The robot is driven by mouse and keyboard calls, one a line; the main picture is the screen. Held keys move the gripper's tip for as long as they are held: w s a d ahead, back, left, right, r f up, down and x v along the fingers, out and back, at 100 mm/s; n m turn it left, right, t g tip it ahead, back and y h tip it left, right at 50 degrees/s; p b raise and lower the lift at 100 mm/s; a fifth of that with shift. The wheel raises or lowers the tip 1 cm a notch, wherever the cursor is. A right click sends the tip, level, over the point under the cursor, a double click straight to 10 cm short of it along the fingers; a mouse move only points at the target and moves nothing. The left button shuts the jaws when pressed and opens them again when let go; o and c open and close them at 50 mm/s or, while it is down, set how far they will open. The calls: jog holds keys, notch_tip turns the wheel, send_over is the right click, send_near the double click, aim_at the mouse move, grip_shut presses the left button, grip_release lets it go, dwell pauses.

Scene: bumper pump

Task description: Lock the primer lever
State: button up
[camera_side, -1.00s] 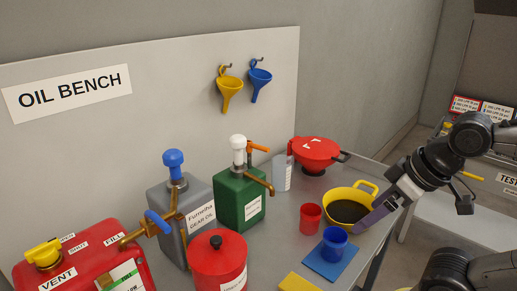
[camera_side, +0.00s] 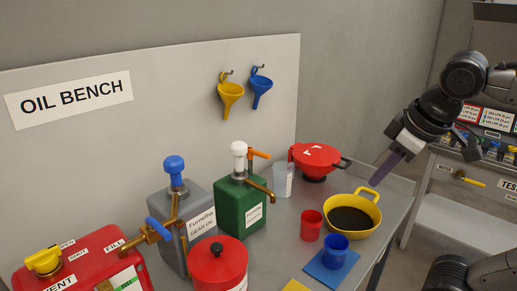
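A grey can labelled gear oil (camera_side: 201,222) carries a pump with a blue knob (camera_side: 174,164) and a blue lever (camera_side: 158,229) on a brass fitting. A green can (camera_side: 232,203) carries a pump with a white knob (camera_side: 238,149), a brass spout (camera_side: 259,188) and an orange lever (camera_side: 259,154) pointing right. I cannot tell which lever is the primer lever. My gripper (camera_side: 379,178), with purple fingers, hangs above and right of the yellow pan, apart from both pumps. Its fingers overlap in this view, so their opening is unclear.
A yellow pan of dark liquid (camera_side: 351,220), red cup (camera_side: 311,226), blue cup (camera_side: 334,249) on a blue mat (camera_side: 318,271), and red lidded funnel (camera_side: 316,158) crowd the right side. A red canister (camera_side: 217,265) and red tank (camera_side: 85,272) stand in front left. Two funnels hang behind.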

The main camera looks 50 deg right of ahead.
aim_at(262, 154)
jog(key=shift+g+h, duration=0.5)
jog(key=shift+h, duration=0.4)
jog(key=w+r, duration=0.2)
jog(key=r, duration=0.1)
jog(key=w+d+r, duration=0.1)
jog(key=w+r, duration=0.1)
jog(key=w, duration=0.1)
jog(key=w+d+r, duration=0.1)
jog(key=w+r, duration=0.1)
jog(key=r, duration=0.1)
jog(key=shift+w+r, duration=0.35)
grip_shut()
jog(key=w+r+g+h, duration=0.1)
jog(key=w+r, duration=0.3)
jog(key=w, duration=0.5)
jog(key=w+a+f+h, duration=0.1)
jog(key=w+a+f, duration=0.3)
jog(key=w, duration=0.3)
jog(key=w+a+f+n+g+h, duration=0.1)
jog(key=w+a+f, duration=0.2)
jog(key=w, duration=0.4)
jog(key=shift+w+a+f+n, duration=0.3)
jog(key=shift+a+f, duration=0.1)
jog(key=shift+f, duration=0.15)
jog(key=x, duration=1.4)
jog(key=shift+s, duration=0.25)
